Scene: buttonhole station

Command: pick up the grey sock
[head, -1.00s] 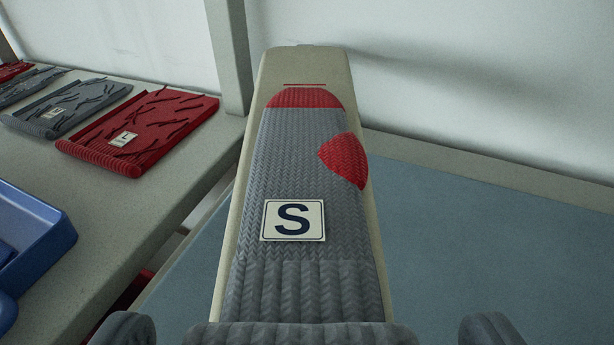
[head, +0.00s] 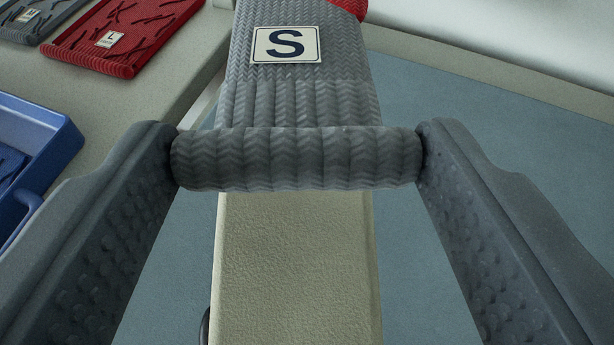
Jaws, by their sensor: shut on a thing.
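The grey sock (head: 300,100) has a ribbed leg, a white label with a dark "S" and a red patch at the top edge of the head view. It lies along a cream, board-like form (head: 295,265), with its rolled cuff (head: 297,158) across the form. My gripper (head: 297,155) is shut on the two ends of the rolled cuff, one finger at each end. The sock's toe is out of view. The bare near part of the form shows below the cuff.
A blue tray (head: 62,140) stands at the left. Behind it, a red knitted piece (head: 115,38) labelled "L" and a grey knitted piece (head: 35,18) lie on the pale bench. A blue-grey surface (head: 480,130) at the right is clear.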

